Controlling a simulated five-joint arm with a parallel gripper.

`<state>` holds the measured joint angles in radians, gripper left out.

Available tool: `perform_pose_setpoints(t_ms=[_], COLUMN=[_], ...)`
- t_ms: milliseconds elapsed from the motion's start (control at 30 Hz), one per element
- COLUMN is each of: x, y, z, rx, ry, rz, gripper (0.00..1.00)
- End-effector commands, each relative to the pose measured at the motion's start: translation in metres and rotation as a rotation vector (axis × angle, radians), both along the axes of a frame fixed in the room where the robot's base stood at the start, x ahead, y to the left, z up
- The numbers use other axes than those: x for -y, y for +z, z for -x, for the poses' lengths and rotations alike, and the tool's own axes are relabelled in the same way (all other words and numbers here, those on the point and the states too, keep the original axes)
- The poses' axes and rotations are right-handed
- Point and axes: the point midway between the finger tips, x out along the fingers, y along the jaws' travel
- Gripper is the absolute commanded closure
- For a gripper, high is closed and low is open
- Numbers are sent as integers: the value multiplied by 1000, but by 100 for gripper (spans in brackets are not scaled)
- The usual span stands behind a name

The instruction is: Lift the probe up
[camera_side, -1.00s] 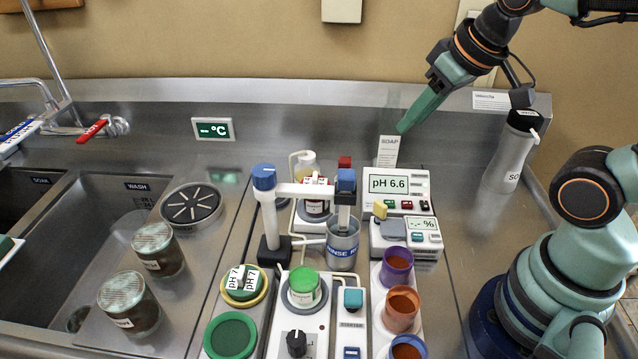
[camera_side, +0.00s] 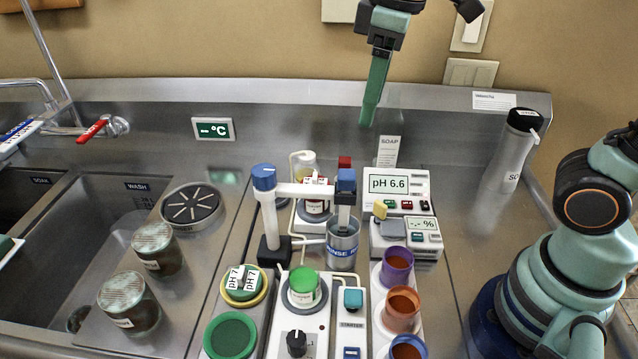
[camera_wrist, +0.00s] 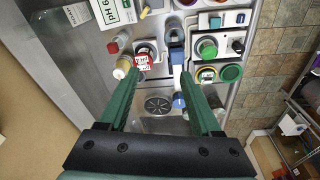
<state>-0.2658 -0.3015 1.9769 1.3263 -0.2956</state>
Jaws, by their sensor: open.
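The probe (camera_side: 346,184) has a blue head and hangs from the white arm of a stand (camera_side: 269,225) with a blue knob. Its lower end goes down into the metal cup marked RINSE (camera_side: 341,251), so the tip is hidden. My gripper (camera_side: 367,122) is high above the bench, behind and above the probe, apart from it and empty. In the wrist view my gripper's (camera_wrist: 161,76) two green fingers are spread wide, with blue parts of the stand and probe area showing between and beyond them; I cannot tell exactly which part is the probe there.
A pH meter (camera_side: 396,185) reading 6.6 stands right of the probe. Purple and orange cups (camera_side: 402,309) are at the front right. A green-capped jar (camera_side: 304,284) sits in front. Two jars (camera_side: 158,249) stand by the sink at left. Air above the bench is clear.

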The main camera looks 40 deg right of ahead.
Motion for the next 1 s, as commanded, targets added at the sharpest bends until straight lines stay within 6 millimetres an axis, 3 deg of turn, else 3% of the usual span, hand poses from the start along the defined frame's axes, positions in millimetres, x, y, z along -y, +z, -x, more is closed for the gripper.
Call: perform_pose_setpoints(t_ms=[133, 367, 467, 1000], x=[-27, -38, -38, -38], y=[9, 9, -1, -94], z=[-4, -4, -4, -4], rx=[-91, -135, -135, -134], ry=[155, 228, 227, 224], rz=[36, 53, 54, 52], gripper=[35, 35, 35, 35])
